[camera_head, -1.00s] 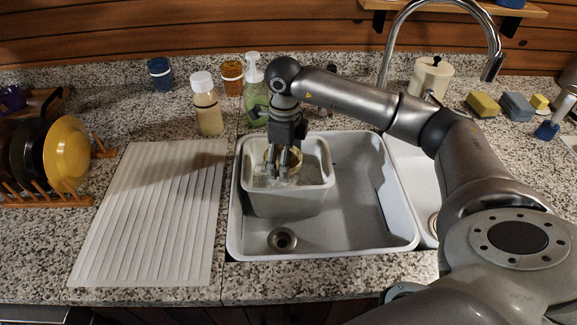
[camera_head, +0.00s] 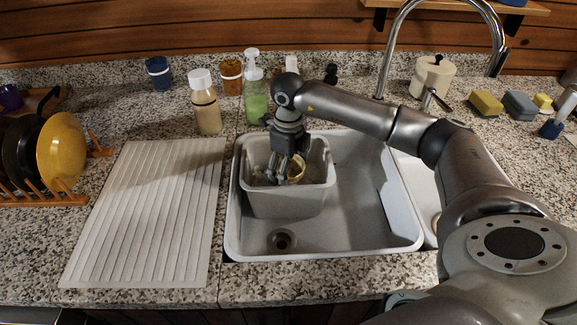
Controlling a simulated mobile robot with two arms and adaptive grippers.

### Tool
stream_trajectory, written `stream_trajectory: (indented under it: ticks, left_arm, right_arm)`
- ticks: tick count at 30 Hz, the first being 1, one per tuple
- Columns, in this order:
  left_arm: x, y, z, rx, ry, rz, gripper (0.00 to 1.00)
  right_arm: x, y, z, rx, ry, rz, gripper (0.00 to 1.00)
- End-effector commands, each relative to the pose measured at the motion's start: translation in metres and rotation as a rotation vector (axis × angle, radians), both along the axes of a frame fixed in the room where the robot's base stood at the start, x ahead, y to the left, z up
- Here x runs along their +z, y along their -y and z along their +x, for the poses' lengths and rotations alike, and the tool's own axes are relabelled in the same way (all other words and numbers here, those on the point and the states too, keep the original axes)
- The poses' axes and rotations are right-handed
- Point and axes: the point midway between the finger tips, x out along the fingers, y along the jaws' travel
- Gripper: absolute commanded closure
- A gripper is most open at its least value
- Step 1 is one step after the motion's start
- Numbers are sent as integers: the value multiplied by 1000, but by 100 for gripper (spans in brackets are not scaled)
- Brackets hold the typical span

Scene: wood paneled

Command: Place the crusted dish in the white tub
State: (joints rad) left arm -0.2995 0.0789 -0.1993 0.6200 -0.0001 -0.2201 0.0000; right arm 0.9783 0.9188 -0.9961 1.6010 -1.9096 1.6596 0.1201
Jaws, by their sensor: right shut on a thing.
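The white tub (camera_head: 290,205) stands in the left part of the sink basin. My right gripper (camera_head: 281,176) reaches down into the tub and is shut on the crusted dish (camera_head: 297,169), a small yellowish dish held inside the tub's walls. The fingers and the tub's front wall hide much of the dish, so I cannot tell whether it touches the tub's bottom. My left gripper is not in view.
The sink (camera_head: 370,225) has free room right of the tub. A ribbed drainboard (camera_head: 150,215) lies clear at left, beside a rack with plates (camera_head: 62,150). Bottles (camera_head: 206,105) and a soap dispenser (camera_head: 254,95) stand behind; a tall faucet (camera_head: 387,50) arches at back right.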

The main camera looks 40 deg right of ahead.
Motion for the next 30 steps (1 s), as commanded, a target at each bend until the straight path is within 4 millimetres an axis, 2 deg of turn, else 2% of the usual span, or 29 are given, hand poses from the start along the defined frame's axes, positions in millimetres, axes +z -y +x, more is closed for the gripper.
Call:
stream_trajectory:
  ticks: [3,18,30]
  left_arm:
    - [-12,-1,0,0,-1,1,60]
    - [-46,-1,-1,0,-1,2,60]
    - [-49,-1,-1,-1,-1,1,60]
  right_arm:
    - [-15,0,0,0,-1,0,45]
    - [-62,0,0,0,0,0,45]
    - [-66,0,0,0,0,0,45]
